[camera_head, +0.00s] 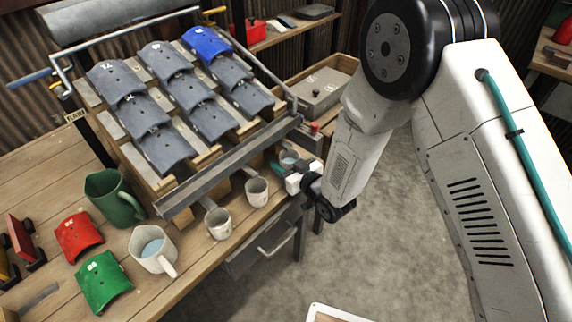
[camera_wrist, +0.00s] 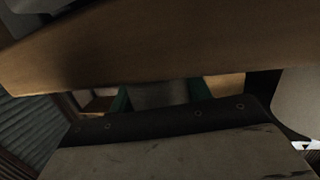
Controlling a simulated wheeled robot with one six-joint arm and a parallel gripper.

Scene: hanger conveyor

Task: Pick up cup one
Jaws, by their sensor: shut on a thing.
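Three small pale cups stand in a row along the bench's front edge, below the tiled rack: a left cup (camera_head: 218,224), a middle cup (camera_head: 256,192) and a right cup (camera_head: 289,157). No label shows which is cup one. My gripper (camera_head: 285,166) is at the right cup, with its green fingers about it, and is shut on it. My gripper's white body hides part of this cup. In the wrist view a dim grey surface (camera_wrist: 160,94) fills the gap between the two green fingers; the cup's outline is unclear there.
A sloped rack of grey tiles (camera_head: 160,105) and one blue tile (camera_head: 207,43) stands behind the cups, its front rail (camera_head: 228,170) close to them. A green jug (camera_head: 113,197), a white mug of water (camera_head: 153,250), and red (camera_head: 79,236) and green tiles (camera_head: 104,282) are left.

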